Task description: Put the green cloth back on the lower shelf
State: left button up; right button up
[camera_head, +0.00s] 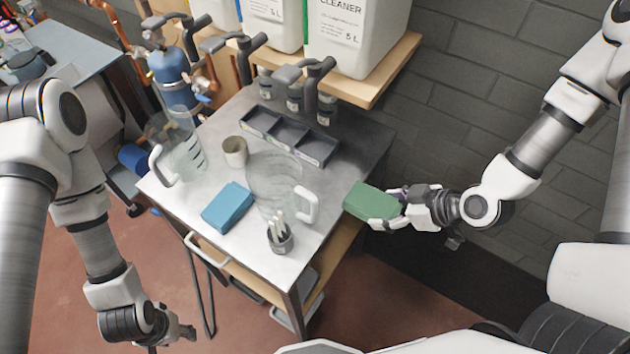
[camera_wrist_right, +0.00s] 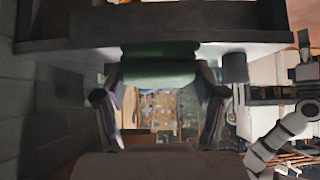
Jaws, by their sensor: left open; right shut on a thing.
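The green cloth (camera_head: 372,202) is a folded block held in my right gripper (camera_head: 396,206), just off the right edge of the metal table. In the right wrist view the green cloth (camera_wrist_right: 160,62) lies between the two fingers of my right gripper (camera_wrist_right: 158,88). The lower shelf (camera_head: 325,258) of the table shows only in part, as wood under the tabletop; most of it is hidden. My left gripper (camera_head: 172,333) is open and empty, low over the floor in front of the table.
On the tabletop (camera_head: 215,160) stand two clear jugs, a blue cloth (camera_head: 228,207), a beige cup (camera_head: 235,151), a brush holder (camera_head: 280,240) and a dark divided tray (camera_head: 290,137). White canisters (camera_head: 355,35) stand on a wooden shelf behind. A grey block wall (camera_head: 480,80) is at right.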

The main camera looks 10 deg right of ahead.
aim_at(350, 190)
jog(key=w+a, duration=0.2)
jog(key=shift+w+a+f, duration=0.1)
jog(key=shift+w+a, duration=0.2)
jog(key=shift+a, duration=0.1)
jog(key=w+a+f+b, duration=0.1)
jog(key=b, duration=0.2)
jog(key=shift+w+a, duration=0.1)
jog(key=shift+a, duration=0.1)
jog(key=w+b, duration=0.1)
jog(key=b, duration=0.6)
jog(key=shift+a+b, duration=0.35)
jog(key=shift+a, duration=0.05)
jog(key=shift+w+a+r+p, duration=0.55)
jog(key=shift+r+p, duration=0.2)
jog(key=shift+p, duration=0.5)
jog(key=w+a+p, duration=0.1)
jog(key=w+a, duration=0.3)
jog(key=shift+a+p, duration=0.1)
jog(key=shift+p, duration=0.2)
jog(key=shift+w+a+f, duration=0.15)
jog(key=shift+f, duration=0.05)
notch_tip(350, 190, down, 3)
jog(key=shift+r, duration=0.1)
jog(key=shift+w+f, duration=0.1)
jog(key=shift+f, duration=0.25)
pick_arm(q)
notch_tip(350, 190, down, 8)
jog(key=shift+a+f, duration=0.15)
jog(key=shift+a, duration=0.1)
